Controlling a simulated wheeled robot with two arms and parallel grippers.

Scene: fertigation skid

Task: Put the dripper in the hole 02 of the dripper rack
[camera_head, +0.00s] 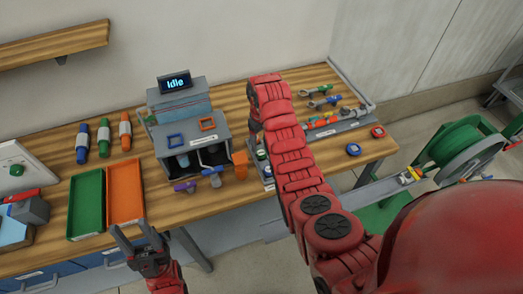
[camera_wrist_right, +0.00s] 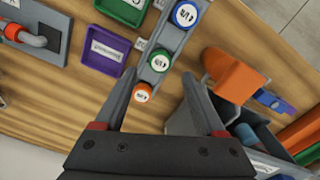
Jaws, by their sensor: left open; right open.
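In the right wrist view, a narrow grey rack (camera_wrist_right: 168,50) holds a row of round drippers: orange-capped (camera_wrist_right: 142,92), green-capped (camera_wrist_right: 160,61) and blue-capped (camera_wrist_right: 185,14). Hole numbers are not readable. My right gripper (camera_wrist_right: 157,76) is open, with its fingers on either side of the rack's near end around the orange-capped dripper; nothing is visibly clamped. In the head view, my right arm hides most of this area and its gripper. My left gripper (camera_head: 140,238) is open and empty at the table's front edge. A red-ringed piece (camera_head: 377,131) and a blue-ringed piece (camera_head: 353,150) lie at the table's right.
Green (camera_head: 86,203) and orange (camera_head: 125,188) trays lie left. A purple tray (camera_wrist_right: 103,47) and green tray (camera_wrist_right: 122,8) sit beside the rack. An orange part (camera_wrist_right: 235,74) is close to the right finger.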

